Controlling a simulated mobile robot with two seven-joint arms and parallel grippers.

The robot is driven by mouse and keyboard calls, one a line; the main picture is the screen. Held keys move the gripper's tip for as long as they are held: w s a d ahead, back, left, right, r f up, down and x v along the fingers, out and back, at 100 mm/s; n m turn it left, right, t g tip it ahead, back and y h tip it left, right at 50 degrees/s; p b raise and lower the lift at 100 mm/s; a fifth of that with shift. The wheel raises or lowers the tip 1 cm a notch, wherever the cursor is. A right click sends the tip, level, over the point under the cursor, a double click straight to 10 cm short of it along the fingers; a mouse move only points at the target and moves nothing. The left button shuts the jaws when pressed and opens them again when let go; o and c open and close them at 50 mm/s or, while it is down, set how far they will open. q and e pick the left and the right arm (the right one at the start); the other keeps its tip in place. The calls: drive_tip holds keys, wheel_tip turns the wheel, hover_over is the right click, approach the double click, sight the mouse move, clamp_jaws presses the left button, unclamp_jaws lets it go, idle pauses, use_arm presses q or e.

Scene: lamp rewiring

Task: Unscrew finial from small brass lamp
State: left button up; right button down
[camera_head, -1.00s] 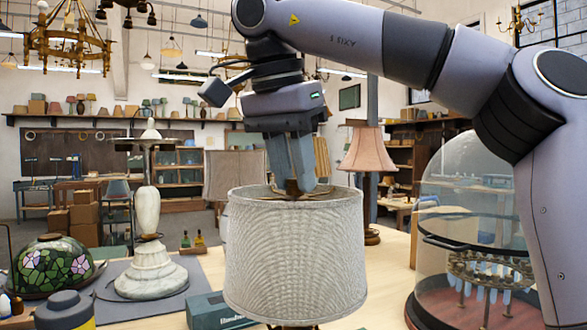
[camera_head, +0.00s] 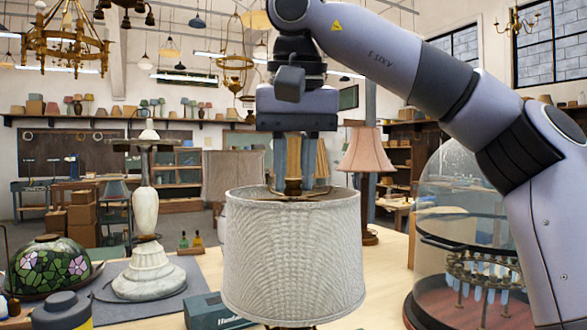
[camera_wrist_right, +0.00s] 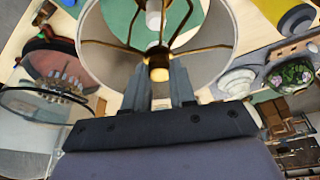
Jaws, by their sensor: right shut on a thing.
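The small brass lamp stands in front, topped by a pale grey fabric drum shade (camera_head: 291,258). My right gripper (camera_head: 296,186) points down just over the shade's open top, its fingers reaching the rim level. It is shut on the brass finial (camera_wrist_right: 158,68), which shows between the fingertips in the right wrist view. Brass spider arms (camera_wrist_right: 200,49) spread from beneath the finial to the shade's rim, and a white bulb shows below. The shade hides most of the lamp's body in the head view. My left gripper is not in view.
A glass dome (camera_head: 470,195) over a chandelier-like piece stands close at right. A white marble lamp (camera_head: 148,265) and a flowered stained-glass shade (camera_head: 48,268) are at left. A teal box (camera_head: 212,312) lies beside the shade. A pink-shaded lamp (camera_head: 366,150) stands behind.

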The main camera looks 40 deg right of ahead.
drive_tip(key=n+y, duration=0.1)
drive_tip(key=n, duration=0.2)
drive_tip(key=shift+d+n+t, duration=0.1)
drive_tip(key=shift+n+t, duration=0.2)
drive_tip(key=shift+n, duration=0.1)
drive_tip(key=n+y, duration=0.1)
drive_tip(key=n, duration=0.3)
drive_tip(key=c, duration=0.8)
unclamp_jaws()
drive_tip(key=shift+c, duration=0.2)
